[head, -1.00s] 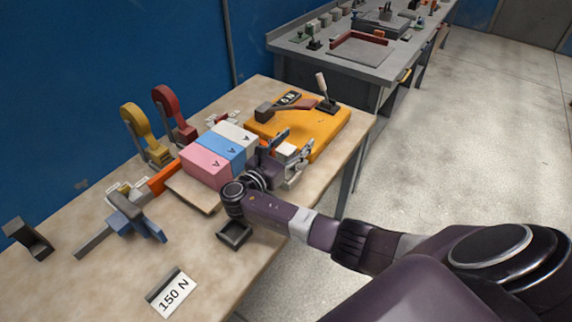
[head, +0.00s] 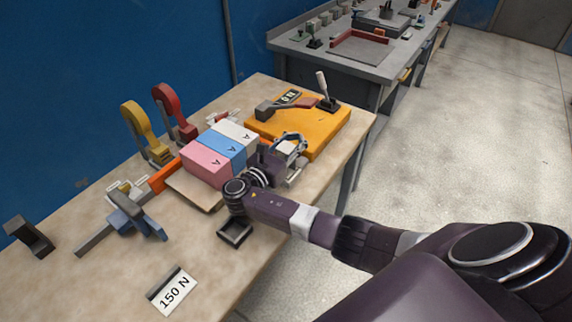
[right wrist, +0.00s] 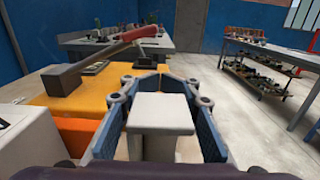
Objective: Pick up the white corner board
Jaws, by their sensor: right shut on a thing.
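The white corner board (head: 287,148) is a small white block at the front right of the pink, blue and white blocks, near the orange plate. My right gripper (head: 291,141) is shut around it. In the right wrist view the white corner board (right wrist: 160,112) sits between the two blue-padded fingers, its flat top showing. Its underside is hidden, so I cannot tell if it is touching the table. My left gripper is not in view.
Pink (head: 207,164), blue (head: 222,146) and white (head: 237,132) blocks stand in a row beside the gripper. The orange plate (head: 325,128) with a lever lies behind. A dark tray (head: 235,232) is in front.

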